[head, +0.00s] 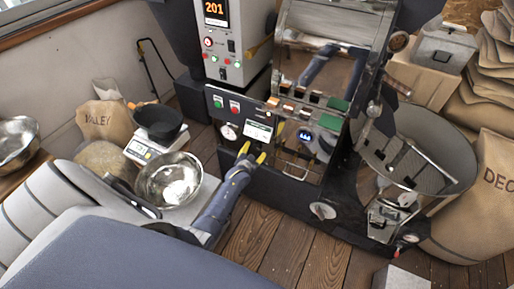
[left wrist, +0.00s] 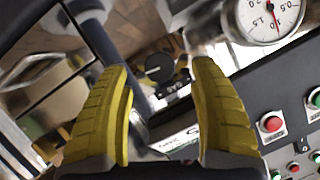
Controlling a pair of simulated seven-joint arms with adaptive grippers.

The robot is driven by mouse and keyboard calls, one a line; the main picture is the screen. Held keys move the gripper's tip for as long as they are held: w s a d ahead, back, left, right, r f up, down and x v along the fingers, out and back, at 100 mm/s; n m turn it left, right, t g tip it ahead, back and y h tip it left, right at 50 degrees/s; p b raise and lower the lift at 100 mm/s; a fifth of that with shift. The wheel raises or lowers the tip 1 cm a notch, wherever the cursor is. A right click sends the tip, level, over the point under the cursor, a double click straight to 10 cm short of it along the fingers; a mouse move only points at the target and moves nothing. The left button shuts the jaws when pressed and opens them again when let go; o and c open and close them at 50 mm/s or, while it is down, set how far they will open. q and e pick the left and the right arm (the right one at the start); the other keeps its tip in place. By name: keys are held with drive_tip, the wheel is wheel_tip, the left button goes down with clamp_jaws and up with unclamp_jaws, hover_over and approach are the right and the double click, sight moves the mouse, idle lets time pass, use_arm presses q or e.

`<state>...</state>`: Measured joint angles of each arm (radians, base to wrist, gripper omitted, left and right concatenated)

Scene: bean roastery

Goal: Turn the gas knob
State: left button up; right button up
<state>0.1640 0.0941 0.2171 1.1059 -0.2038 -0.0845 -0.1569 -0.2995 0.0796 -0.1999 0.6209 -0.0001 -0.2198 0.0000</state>
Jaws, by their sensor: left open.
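The gas knob (left wrist: 159,68) is a dark round knob with a light pointer line, next to a small dark label reading GAS, in the left wrist view. My left gripper (left wrist: 160,72) is open, with one yellow finger to each side of the knob in the picture. The knob appears beyond the fingertips; I cannot tell whether they touch it. In the head view, my left gripper (head: 252,153) is in front of the roaster's lower panel, below the white label plate. I cannot make out the knob there. My right gripper is not in view.
A pressure gauge (left wrist: 268,15) and a red button (left wrist: 271,123) sit close to the right finger. The roaster's cooling tray (head: 445,160) is at the right. A metal bowl (head: 168,182), a black pan (head: 158,120) and sacks are at the left. Wooden floor (head: 285,240) shows in front.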

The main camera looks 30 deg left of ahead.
sight(256, 148)
use_arm(q)
drive_tip(key=shift+x, duration=2.4)
drive_tip(key=shift+o, duration=0.2)
drive_tip(key=c, duration=1.2)
